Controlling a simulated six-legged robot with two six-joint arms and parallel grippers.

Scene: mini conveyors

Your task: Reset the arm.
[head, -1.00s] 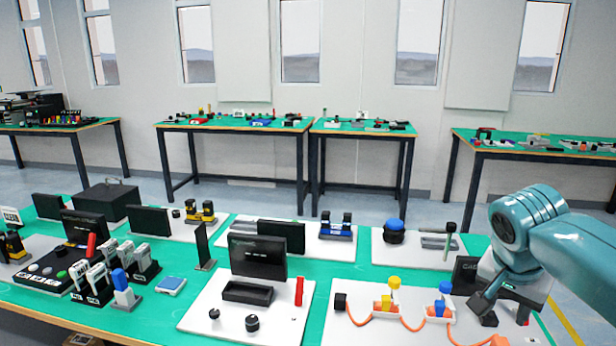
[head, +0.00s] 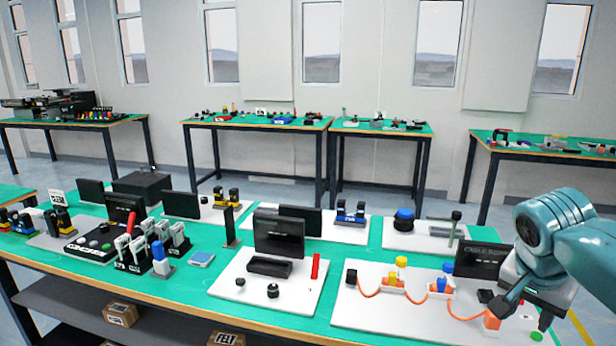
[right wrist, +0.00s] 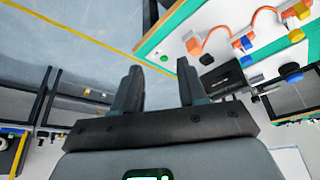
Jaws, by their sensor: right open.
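My right gripper (head: 524,314) is at the right of the head view, at the end of my teal arm, over the right end of the near green table (head: 205,285). Its two dark fingers are apart in the right wrist view (right wrist: 160,78), with nothing between them. Past the fingertips, the wrist view shows floor and the edge of the table. In the head view the gripper partly covers the white cable board (head: 375,315) and stands in front of a black screen (head: 480,260). I cannot tell whether it touches the board. My left gripper is not in view.
Blue and yellow connectors with an orange cable (head: 460,317) lie near my right gripper. A white board (head: 240,290) with a black screen, knobs and a red bar (head: 315,266) is mid-table. Cardboard boxes (head: 119,314) sit on the shelf below. Other tables stand at the back.

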